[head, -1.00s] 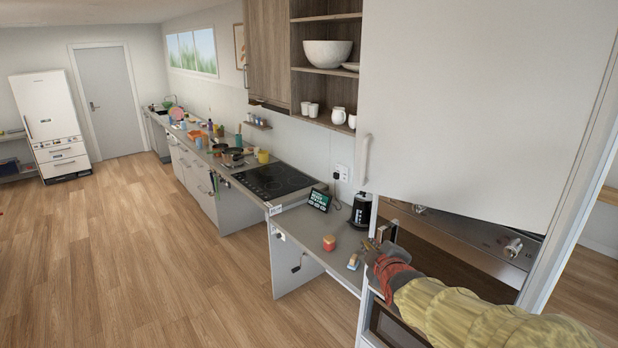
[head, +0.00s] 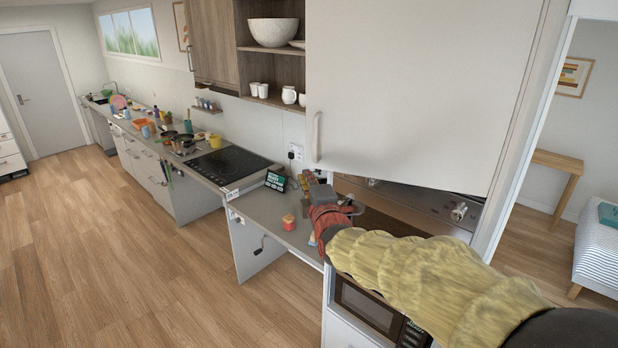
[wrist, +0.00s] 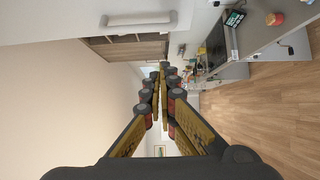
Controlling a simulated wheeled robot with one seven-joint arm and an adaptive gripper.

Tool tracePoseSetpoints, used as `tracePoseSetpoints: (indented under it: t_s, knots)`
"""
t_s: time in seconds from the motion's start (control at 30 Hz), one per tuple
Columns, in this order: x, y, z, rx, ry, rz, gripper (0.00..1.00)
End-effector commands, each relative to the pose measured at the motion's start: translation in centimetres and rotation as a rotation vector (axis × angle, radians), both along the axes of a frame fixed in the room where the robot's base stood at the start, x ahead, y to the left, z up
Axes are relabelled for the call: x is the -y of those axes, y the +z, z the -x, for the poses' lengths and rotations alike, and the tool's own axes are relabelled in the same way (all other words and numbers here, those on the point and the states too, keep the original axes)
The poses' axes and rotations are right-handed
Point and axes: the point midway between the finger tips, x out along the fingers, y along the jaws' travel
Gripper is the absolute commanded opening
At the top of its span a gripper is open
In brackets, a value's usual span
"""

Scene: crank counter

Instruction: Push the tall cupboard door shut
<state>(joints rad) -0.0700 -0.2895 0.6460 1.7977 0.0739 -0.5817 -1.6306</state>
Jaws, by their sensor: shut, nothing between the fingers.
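The tall cupboard door (head: 420,90) is a large pale panel at the upper right of the head view, with a light bar handle (head: 316,137) near its left edge. It looks ajar, its lower edge slanting over the oven front. My gripper (head: 306,179) is just below the handle in the head view. Its fingers (wrist: 163,68) are shut and empty in the wrist view. I cannot tell whether it touches the door.
A steel oven front (head: 410,200) and a microwave (head: 366,304) sit beneath the door. The counter to the left holds a red-topped jar (head: 289,222), a small screen (head: 276,180) and a black hob (head: 233,163). The floor (head: 130,260) at left is clear.

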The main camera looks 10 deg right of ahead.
Motion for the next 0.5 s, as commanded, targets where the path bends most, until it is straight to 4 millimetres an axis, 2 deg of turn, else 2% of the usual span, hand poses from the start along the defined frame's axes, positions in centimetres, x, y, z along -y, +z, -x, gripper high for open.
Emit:
tracePoseSetpoints:
  t_s: [0.5]
  knots:
    - [-0.1,0.1,-4.6,0.000,0.000,0.000,0.00]
